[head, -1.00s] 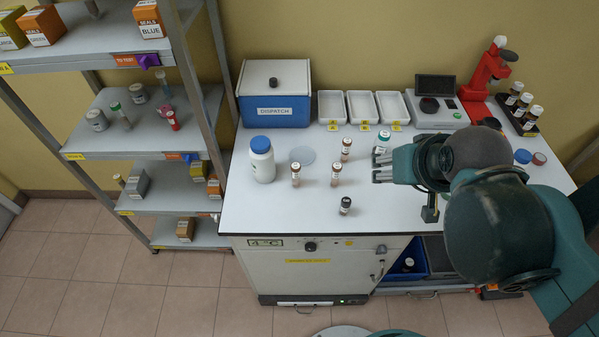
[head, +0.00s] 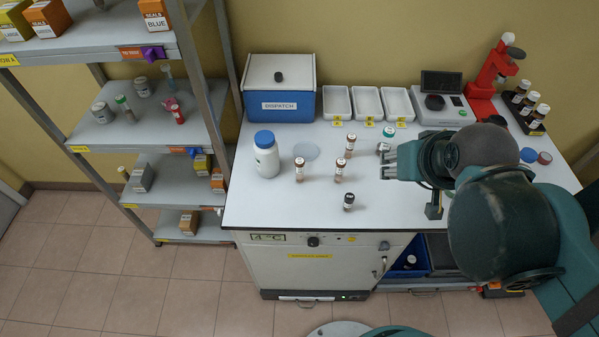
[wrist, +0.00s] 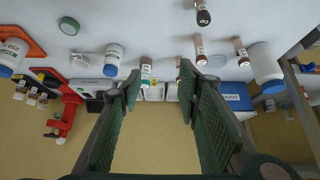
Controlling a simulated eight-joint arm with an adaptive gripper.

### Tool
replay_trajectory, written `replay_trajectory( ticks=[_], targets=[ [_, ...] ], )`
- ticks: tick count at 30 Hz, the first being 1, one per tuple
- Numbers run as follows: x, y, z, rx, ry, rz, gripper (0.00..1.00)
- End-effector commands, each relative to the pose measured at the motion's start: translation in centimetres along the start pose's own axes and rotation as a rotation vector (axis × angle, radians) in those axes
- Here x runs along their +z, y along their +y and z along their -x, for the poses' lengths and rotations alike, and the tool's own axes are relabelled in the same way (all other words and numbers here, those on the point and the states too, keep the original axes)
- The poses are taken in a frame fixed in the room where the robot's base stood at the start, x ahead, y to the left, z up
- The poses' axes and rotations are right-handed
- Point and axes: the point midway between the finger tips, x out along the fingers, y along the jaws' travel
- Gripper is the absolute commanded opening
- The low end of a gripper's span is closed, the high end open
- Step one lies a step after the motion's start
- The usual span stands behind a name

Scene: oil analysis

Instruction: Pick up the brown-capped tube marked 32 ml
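Three brown-capped tubes stand upright on the white bench top in the head view: a left one (head: 299,170), a middle one (head: 339,170) and a rear one (head: 350,147). Their volume marks are too small to read, so I cannot tell which is 32 ml. Two tubes with brownish contents also show in the wrist view, one (wrist: 201,50) and another (wrist: 241,52), beyond the right finger. My gripper (head: 386,166) is to the right of the tubes, low over the bench and pointing left. Its fingers (wrist: 160,85) are spread, with nothing held between them.
A black-capped vial (head: 348,202) stands in front of the tubes. A green-capped jar (head: 385,142) is just behind my gripper. A white bottle with a blue cap (head: 266,157) and a pale disc (head: 306,151) are at left. White trays (head: 369,104) and a dispatch box (head: 279,105) line the back.

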Motion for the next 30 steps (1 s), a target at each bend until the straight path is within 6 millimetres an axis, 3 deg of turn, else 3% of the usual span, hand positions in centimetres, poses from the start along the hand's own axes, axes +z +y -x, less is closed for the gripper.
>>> replay_trajectory(
  ticks=[11, 30],
  targets=[
    [-0.8, -0.7, -0.2, -0.010, -0.021, 0.064, 0.34],
    [-4.6, -5.3, -3.0, -0.092, -0.156, 0.498, 0.34]
  ],
)
